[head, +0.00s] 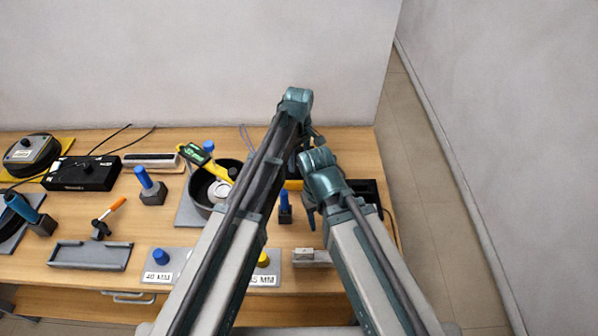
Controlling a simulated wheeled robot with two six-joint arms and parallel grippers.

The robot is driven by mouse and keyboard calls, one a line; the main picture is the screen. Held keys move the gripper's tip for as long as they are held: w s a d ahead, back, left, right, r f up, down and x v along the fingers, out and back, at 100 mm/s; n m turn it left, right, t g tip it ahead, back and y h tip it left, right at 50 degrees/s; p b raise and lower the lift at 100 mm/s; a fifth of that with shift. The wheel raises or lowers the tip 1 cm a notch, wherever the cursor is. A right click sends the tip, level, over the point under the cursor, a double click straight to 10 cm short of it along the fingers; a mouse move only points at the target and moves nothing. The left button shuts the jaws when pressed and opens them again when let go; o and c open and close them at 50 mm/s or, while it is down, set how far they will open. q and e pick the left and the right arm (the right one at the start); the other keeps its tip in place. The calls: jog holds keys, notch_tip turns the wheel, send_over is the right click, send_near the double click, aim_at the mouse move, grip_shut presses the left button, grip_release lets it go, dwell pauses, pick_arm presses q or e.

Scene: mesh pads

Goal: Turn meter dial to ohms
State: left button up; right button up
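A dark object with a yellow edge (293,184) sits at the back right of the bench, mostly hidden behind my arms. It may be the meter; I cannot make out a dial or its markings. My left arm reaches up over the bench and bends down at its far end, close to this object. My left gripper's fingertips are hidden there. My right gripper (311,214) points down just in front of the yellow edge, at the right of a blue-handled tool. Its finger gap is too small to judge.
A black tray (370,190) lies right of my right wrist.

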aim_at(299, 169)
pick_arm(q)
notch_tip(299, 169, down, 2)
jog(key=shift+f+b, duration=0.25)
jog(key=shift+b, duration=0.5)
grip_shut()
